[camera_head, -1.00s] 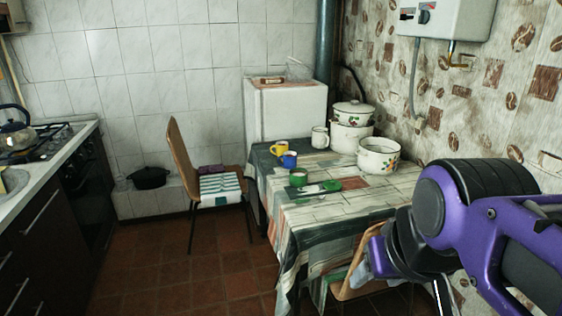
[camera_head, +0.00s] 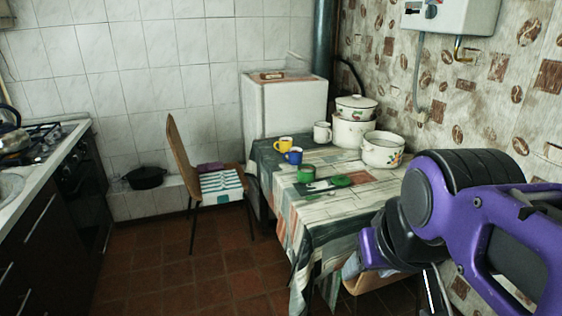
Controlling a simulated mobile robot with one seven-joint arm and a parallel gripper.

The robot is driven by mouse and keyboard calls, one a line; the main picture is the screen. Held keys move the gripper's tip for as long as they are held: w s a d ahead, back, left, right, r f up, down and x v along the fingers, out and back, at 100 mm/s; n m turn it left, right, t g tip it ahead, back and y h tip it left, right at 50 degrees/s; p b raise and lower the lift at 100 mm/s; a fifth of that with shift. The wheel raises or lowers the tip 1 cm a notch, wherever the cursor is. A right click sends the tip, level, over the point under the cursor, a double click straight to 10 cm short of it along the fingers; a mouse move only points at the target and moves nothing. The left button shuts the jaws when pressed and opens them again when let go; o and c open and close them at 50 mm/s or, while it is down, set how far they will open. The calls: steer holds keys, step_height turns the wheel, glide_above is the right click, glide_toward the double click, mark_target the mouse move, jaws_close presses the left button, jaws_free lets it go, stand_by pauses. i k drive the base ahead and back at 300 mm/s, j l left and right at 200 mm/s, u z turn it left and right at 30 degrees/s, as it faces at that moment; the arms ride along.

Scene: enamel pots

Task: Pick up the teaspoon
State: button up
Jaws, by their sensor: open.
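The tablecloth-covered table (camera_head: 370,203) stands right of centre. A green mug (camera_head: 306,174) and a round green lid (camera_head: 341,181) lie on it. Small marks show by the lid, but I cannot make out a teaspoon for certain. My gripper (camera_head: 428,288) is at the lower right, in front of the table's near right side and well apart from the mug and lid. It is open; only part of it shows below my purple arm, and I see nothing held.
A yellow mug (camera_head: 283,145), blue mug (camera_head: 293,156), white mug (camera_head: 322,132) and enamel pots (camera_head: 382,150) stand on the table's far part. A wooden chair (camera_head: 186,150) is at its left. A second seat (camera_head: 385,283) is below my arm. The tiled floor at left is clear.

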mark_target(329, 193)
steer(key=i+j+z, duration=0.1)
steer(key=j, duration=0.3)
steer(key=i+j, duration=0.1)
steer(key=j, duration=0.3)
steer(key=i+j+z, duration=0.15)
steer(key=j, duration=0.25)
steer(key=i+j+z, duration=0.15)
steer(key=i+j, duration=0.15)
steer(key=j, duration=0.1)
